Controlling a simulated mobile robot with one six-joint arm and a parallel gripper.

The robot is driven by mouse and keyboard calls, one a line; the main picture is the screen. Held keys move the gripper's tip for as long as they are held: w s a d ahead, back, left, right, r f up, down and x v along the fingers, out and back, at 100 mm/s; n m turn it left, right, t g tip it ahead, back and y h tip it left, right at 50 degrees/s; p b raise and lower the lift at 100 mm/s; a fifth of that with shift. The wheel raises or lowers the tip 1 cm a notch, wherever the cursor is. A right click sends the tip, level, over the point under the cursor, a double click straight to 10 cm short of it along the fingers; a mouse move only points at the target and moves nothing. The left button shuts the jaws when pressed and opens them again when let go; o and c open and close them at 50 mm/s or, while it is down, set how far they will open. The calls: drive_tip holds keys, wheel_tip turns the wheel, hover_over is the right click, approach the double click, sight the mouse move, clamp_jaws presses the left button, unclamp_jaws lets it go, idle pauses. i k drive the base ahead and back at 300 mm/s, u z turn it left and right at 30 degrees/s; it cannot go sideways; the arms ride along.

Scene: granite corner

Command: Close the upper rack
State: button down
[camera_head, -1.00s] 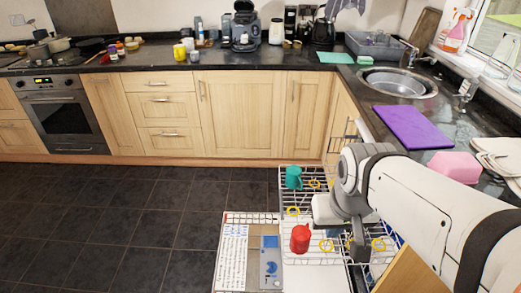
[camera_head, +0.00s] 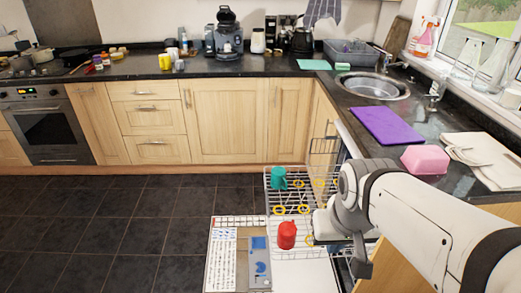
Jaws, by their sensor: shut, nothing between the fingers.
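The upper rack (camera_head: 267,196) is a wire rack pulled out from the dishwasher under the right counter. A teal mug (camera_head: 278,178) stands at its far left. A red mug (camera_head: 287,236) is nearer, with a yellow ring beside it; I cannot tell which rack it stands on. My gripper (camera_head: 359,266) points down at the rack's near right part. It is shut and empty. My wrist and arm hide much of the rack's right side, and I cannot tell whether the fingers touch the wires.
The open dishwasher door (camera_head: 222,262) lies low in front, with a detergent panel (camera_head: 260,262). The dark tiled floor (camera_head: 110,230) at left is clear.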

sight(269, 217)
drive_tip(key=i, duration=0.85)
drive_tip(key=u, duration=0.05)
